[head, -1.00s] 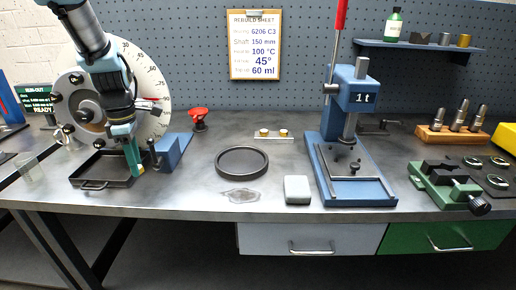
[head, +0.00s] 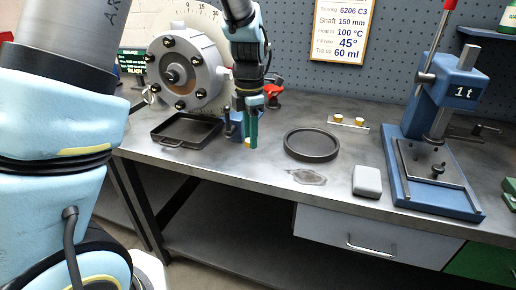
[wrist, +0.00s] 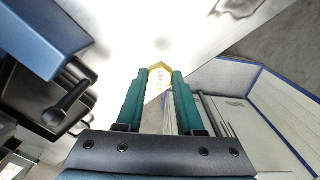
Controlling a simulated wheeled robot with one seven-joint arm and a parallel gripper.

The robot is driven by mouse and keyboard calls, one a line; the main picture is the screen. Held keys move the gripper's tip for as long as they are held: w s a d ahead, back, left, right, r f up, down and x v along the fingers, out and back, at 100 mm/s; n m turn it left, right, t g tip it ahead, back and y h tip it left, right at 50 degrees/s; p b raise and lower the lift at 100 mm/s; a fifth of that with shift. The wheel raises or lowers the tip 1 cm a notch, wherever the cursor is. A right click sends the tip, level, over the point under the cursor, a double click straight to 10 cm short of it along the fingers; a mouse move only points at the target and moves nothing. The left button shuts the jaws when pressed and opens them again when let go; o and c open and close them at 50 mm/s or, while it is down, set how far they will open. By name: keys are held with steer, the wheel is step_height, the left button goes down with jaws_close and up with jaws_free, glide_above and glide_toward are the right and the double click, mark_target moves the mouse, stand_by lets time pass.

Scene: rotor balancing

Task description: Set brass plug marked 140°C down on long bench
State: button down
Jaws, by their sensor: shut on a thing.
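My gripper (head: 251,141) has teal fingers pointing down, over the front part of the long bench (head: 225,172), between the black tray and the black ring. In the wrist view my gripper (wrist: 159,82) is shut on a small yellow brass plug (wrist: 160,74) at the fingertips. The plug's pale face carries small dark lettering that I cannot read. In the head view only a bit of the plug (head: 248,142) shows by the fingertips. The grey bench top (wrist: 130,30) lies beyond the plug in the wrist view; I cannot tell whether they touch.
A black tray (head: 160,141) stands left of my gripper, with a flanged grey rotor (head: 183,72) behind. A black ring (head: 311,156), a grey block (head: 367,181) and a blue press (head: 440,203) stand right. A stain (head: 308,177) marks the bench; bare bench lies around it.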

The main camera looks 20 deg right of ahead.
mark_target(251, 164)
steer(key=shift+f+p, duration=0.35)
steer(key=shift+f, duration=2.35)
steer(key=shift+f, duration=0.15)
steer(key=shift+f, duration=0.15)
steer(key=c, duration=0.5)
jaws_free()
steer(key=shift+c, duration=0.2)
